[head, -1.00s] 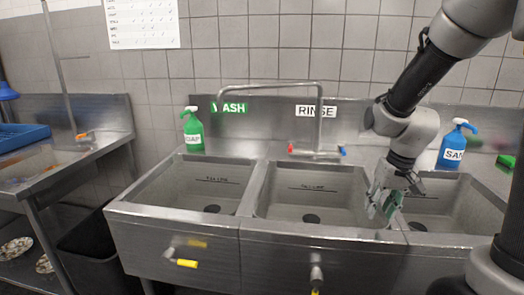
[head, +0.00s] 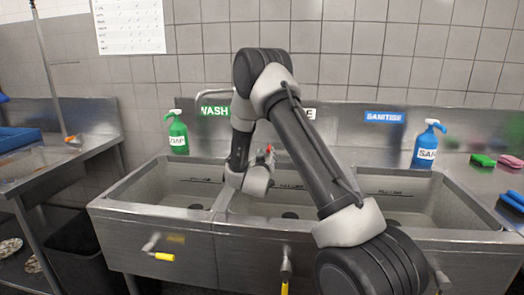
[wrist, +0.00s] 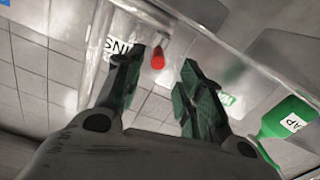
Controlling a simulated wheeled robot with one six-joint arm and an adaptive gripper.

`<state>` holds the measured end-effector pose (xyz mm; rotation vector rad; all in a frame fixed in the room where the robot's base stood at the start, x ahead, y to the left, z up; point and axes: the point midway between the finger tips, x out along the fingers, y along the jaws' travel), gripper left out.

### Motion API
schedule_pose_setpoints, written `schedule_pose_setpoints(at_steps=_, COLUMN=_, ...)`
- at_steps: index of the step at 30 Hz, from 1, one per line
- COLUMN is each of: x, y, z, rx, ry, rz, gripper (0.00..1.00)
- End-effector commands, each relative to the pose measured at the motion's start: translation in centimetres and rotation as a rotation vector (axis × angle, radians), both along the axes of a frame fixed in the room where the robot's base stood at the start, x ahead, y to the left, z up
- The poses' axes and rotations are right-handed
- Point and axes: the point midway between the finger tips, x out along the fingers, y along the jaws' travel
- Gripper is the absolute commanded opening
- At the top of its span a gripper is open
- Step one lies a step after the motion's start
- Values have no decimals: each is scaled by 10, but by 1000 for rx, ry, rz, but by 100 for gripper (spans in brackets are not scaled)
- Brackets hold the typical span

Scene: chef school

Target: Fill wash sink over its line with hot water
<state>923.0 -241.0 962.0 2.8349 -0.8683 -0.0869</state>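The wash sink (head: 150,240) is the left basin, below the green WASH sign (head: 214,111). A dark line (head: 205,181) marks its back wall, and I see no water in it. The tap's red handle (head: 268,149) shows just beside my arm; most of the tap is hidden behind the arm, with part of the spout (head: 210,92) showing at left. My gripper (wrist: 164,57) is open in the wrist view, with the red handle (wrist: 158,55) appearing between its fingertips, apparently beyond them. I cannot tell whether they touch. The head view hides the fingers.
A green soap bottle (head: 178,134) stands behind the wash sink, and a blue sanitizer bottle (head: 427,146) at right. Yellow-handled levers (head: 164,256) are on the sink fronts. Sponges (head: 482,160) lie on the right counter. A side table (head: 95,145) stands at left.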

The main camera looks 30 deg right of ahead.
Motion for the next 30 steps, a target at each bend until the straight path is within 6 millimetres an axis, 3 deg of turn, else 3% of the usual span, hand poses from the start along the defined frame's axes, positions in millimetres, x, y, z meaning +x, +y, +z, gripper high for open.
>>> schedule_pose_setpoints(at_steps=15, x=58, y=-40, z=2, rx=-13, ry=2, rz=0, gripper=38)
schedule_pose_setpoints(at_steps=25, x=64, y=-43, z=1, rx=-13, ry=3, rz=1, gripper=38)
schedule_pose_setpoints(at_steps=26, x=64, y=-43, z=1, rx=-13, ry=3, rz=1, gripper=36)
schedule_pose_setpoints(at_steps=30, x=63, y=-43, z=1, rx=-13, ry=3, rz=1, gripper=11)
